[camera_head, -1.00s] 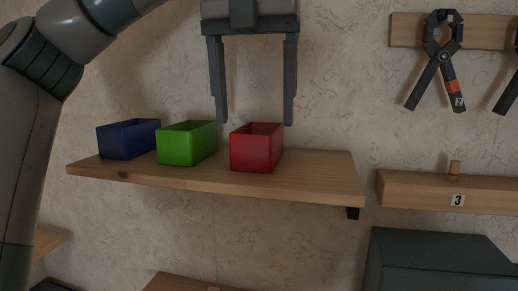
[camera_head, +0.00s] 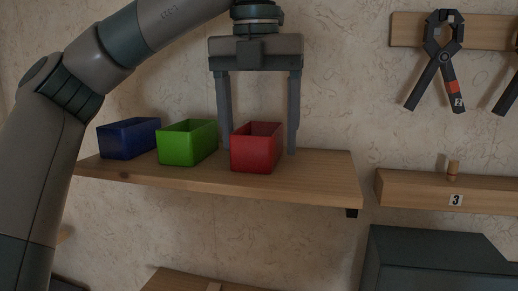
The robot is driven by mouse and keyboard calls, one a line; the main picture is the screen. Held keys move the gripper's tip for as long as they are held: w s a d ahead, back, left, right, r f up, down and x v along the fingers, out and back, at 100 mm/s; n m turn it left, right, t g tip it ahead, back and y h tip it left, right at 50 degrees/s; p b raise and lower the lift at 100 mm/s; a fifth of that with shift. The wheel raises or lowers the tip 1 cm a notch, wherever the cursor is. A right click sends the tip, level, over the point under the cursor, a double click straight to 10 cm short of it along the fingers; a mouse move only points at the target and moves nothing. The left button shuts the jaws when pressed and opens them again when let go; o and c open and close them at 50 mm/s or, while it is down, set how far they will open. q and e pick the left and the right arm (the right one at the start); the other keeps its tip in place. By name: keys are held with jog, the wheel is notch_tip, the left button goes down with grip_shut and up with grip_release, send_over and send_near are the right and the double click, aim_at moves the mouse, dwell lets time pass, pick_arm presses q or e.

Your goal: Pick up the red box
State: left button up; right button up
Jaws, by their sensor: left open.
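The red box (camera_head: 256,153) is an open-topped bin near the middle of the wooden shelf (camera_head: 320,180). My left gripper (camera_head: 258,150) is open and points down, with one finger on each side of the red box. Its fingertips are low, near shelf height; the left fingertip is partly hidden behind the red box. The fingers look slightly behind the box, and I cannot tell whether they touch it. My right gripper is not in view.
A green box (camera_head: 187,146) stands just left of the red one, close to the left finger. A blue box (camera_head: 128,139) stands further left. The shelf is clear to the right. Clamps (camera_head: 440,60) hang on the right wall.

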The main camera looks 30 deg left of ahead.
pick_arm(q)
jog(key=shift+c, duration=0.3)
jog(key=c, duration=1.1)
jog(key=shift+r, duration=0.25)
jog(key=shift+r+b, duration=0.35)
jog(key=shift+r, duration=0.55)
jog(key=shift+w+d+r, duration=0.1)
jog(key=shift+d+r, duration=0.05)
jog(key=shift+r, duration=0.4)
jog(key=shift+d+r, duration=0.15)
jog(key=shift+r, duration=0.35)
jog(key=w+d+r+b, duration=0.1)
jog(key=w+d+r, duration=0.1)
jog(key=d+r, duration=0.4)
jog(key=d, duration=0.5)
jog(key=shift+r, duration=0.35)
